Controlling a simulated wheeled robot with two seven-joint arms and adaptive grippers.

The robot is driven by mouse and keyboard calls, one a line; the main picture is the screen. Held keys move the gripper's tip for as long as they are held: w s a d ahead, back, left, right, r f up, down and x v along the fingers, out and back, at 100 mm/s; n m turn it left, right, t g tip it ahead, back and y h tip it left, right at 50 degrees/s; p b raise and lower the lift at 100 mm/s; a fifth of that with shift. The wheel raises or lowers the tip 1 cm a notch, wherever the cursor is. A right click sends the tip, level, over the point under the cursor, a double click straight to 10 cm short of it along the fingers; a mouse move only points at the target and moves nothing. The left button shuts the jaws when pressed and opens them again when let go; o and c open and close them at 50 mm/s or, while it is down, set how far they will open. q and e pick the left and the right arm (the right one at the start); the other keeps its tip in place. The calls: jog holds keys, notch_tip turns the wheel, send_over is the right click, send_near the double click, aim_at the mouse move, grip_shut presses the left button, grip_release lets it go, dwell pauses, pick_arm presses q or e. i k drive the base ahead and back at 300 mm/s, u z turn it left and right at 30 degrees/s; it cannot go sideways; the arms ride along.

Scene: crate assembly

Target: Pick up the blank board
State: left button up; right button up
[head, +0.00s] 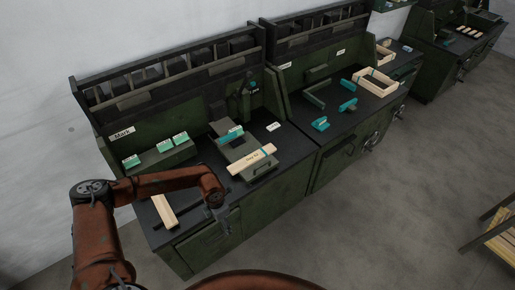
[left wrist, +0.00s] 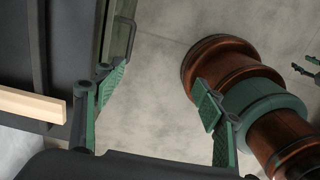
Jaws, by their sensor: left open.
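A plain pale wooden board (head: 165,210) lies on the dark top of the near bench, at its left end. It bears no marking that I can see. In the left wrist view, a pale board (left wrist: 30,105) shows at the left edge, outside the fingers, with part of it cut off. My left gripper (head: 226,228) is to the right of the board, by the front edge of the bench. In the left wrist view, my left gripper (left wrist: 160,90) is open, with bare floor between its green-padded fingers. My right gripper does not show in the head view.
A second pale board with lettering (head: 252,158) lies on a grey block on the bench. Green boxes (head: 172,140) stand at the back left. Another bench (head: 345,110) with a wooden crate (head: 378,82) adjoins on the right. The floor (head: 400,220) in front is open.

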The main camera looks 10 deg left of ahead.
aim_at(237, 166)
jog(key=i, duration=1.35)
